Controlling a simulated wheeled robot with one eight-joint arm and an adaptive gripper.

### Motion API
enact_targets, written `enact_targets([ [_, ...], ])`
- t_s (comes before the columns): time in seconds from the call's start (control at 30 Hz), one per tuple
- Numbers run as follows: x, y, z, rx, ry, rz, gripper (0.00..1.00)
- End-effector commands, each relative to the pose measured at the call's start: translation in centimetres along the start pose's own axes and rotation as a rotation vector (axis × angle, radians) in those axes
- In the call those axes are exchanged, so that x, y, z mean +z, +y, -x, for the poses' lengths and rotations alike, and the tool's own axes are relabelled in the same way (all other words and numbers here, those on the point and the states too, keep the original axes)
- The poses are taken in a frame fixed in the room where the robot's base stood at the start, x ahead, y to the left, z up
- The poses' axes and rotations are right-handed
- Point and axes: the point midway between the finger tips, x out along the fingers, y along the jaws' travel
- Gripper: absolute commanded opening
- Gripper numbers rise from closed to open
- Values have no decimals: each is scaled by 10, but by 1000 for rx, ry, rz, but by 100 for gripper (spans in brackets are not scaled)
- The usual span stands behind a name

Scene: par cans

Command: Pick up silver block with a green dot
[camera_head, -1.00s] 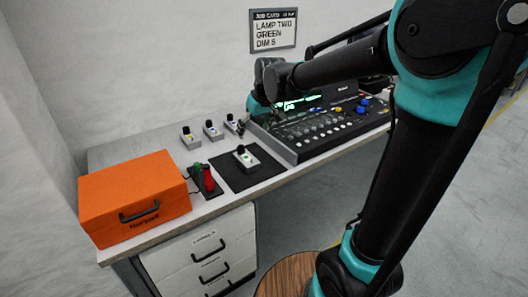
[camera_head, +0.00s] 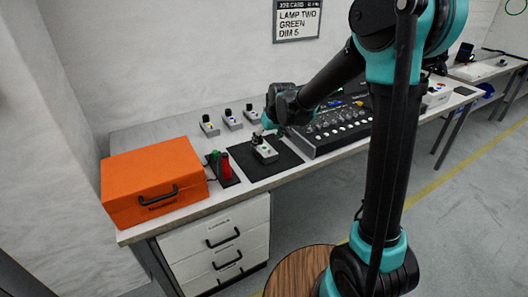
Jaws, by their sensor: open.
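A silver block (camera_head: 265,154) with a black knob on top sits on the black mat (camera_head: 283,163) in the middle of the bench. A small dot shows on it, but its colour is too small to be sure of. My gripper (camera_head: 261,138) is open and hangs just above this block, at its knob. I cannot tell whether the fingers are around the knob or only over it. Three similar silver blocks stand in a row behind: one with a yellowish dot (camera_head: 209,126), one with a bluish dot (camera_head: 230,120) and one at the right (camera_head: 252,114).
A large orange case (camera_head: 150,185) stands at the bench's left end. A small dark holder with a red and a green item (camera_head: 225,166) is beside the mat. A control console (camera_head: 335,128) is right of the mat. A job card (camera_head: 297,19) on the wall reads "LAMP TWO GREEN DIM 5".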

Motion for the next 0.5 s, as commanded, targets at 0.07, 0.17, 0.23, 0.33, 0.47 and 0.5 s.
enact_targets([
  [0.07, 0, 0, -9, 0, 0, 0, 81],
  [0.17, 1, 0, -23, 0, 0, 1, 81],
  [0.23, 1, 0, -32, 0, 0, 1, 81],
  [0.33, 1, 0, -41, 0, 0, 1, 81],
  [0.47, 1, 0, -47, 0, 0, 0, 81],
  [0.5, 1, 0, -47, 0, 0, 0, 81],
])
